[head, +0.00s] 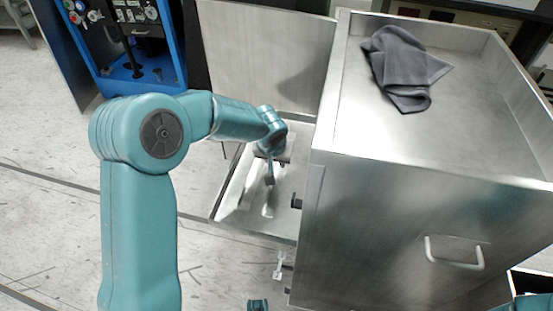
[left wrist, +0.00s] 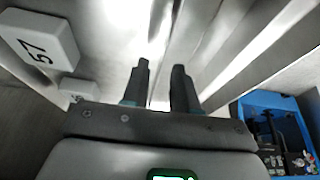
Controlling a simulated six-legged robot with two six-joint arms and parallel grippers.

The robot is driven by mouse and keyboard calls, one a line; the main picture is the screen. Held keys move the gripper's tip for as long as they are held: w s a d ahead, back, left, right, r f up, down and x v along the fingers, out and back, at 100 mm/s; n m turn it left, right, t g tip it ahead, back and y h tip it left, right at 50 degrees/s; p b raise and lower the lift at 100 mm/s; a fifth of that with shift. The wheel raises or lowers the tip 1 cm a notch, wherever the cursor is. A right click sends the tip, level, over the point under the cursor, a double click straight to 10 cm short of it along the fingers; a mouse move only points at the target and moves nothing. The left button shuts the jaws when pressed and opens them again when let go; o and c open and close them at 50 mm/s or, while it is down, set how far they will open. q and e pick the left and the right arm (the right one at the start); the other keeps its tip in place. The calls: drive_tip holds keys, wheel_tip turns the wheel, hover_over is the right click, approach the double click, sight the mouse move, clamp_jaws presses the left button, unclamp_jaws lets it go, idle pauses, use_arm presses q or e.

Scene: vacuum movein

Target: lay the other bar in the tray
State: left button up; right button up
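My left arm reaches over an open metal tray-like compartment (head: 232,205) on the left side of the steel cabinet. My left gripper (head: 269,180) points down into it. In the left wrist view the two dark fingers (left wrist: 160,88) stand apart with no clear object between them. A white block marked "57" (left wrist: 42,40) lies left of the fingers, with a second, smaller-looking numbered white block (left wrist: 78,88) nearer the gripper. A small pale piece (head: 267,211) shows below the fingertips in the head view. I cannot tell whether any of these is a bar. My right gripper is not clearly visible.
The steel cabinet (head: 400,215) has a rimmed top with a grey cloth (head: 402,68) on it and a drawer handle (head: 454,254) in front. An upright metal panel (head: 265,50) stands behind the compartment. A blue unit (head: 128,65) stands at the back left. Floor is open at left.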

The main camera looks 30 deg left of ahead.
use_arm(q)
drive_tip(key=p+v, duration=0.2)
drive_tip(key=v, duration=0.9)
drive_tip(key=shift+r+p, duration=0.2)
drive_tip(key=shift+p, duration=0.2)
drive_tip(key=shift+s+d, duration=0.1)
drive_tip(key=shift+s, duration=0.05)
